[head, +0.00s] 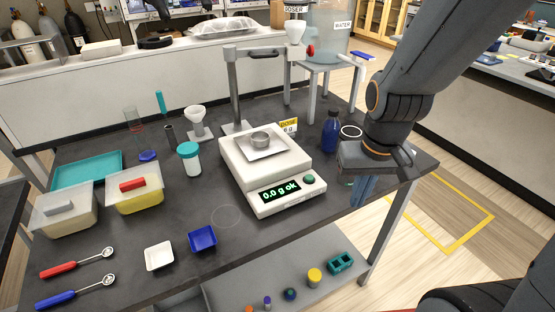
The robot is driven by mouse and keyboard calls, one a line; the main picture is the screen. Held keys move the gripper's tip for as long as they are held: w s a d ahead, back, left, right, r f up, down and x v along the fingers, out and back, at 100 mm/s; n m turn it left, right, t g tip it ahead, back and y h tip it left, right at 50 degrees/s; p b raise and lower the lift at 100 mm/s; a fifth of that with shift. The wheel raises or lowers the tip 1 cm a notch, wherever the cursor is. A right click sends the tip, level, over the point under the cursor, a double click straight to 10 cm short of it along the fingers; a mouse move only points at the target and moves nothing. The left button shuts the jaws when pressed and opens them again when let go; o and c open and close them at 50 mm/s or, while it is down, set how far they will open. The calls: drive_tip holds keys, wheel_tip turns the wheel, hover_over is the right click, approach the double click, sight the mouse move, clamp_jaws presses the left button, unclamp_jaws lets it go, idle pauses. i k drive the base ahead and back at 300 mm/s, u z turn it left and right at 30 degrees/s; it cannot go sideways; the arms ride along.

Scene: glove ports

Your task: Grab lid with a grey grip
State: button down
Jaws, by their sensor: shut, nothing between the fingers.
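The lid with a grey grip (59,208) sits on a clear tub (66,226) at the left side of the dark table. Beside it to the right, a tub of yellow contents (138,202) carries a lid with a red grip (132,184). My gripper (363,190) is at the right end of the table, pointing down, far from the grey-grip lid. Its fingers look close together and hold nothing. My arm hides part of the table's right end.
A scale (265,168) reading "0.0 g ok" stands mid-table with a metal cup on it. A dispenser post (234,90) rises behind it. A white-and-teal jar (189,160), blue bottle (331,130), trays and two spoons stand around. Bare table lies in front of the scale.

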sight(51, 208)
drive_tip(key=k, duration=0.5)
drive_tip(key=u, duration=0.55)
drive_tip(key=i, duration=0.3)
drive_tip(key=u, duration=2.3)
drive_tip(key=i, duration=0.4)
drive_tip(key=z, duration=0.85)
drive_tip(key=i, duration=0.45)
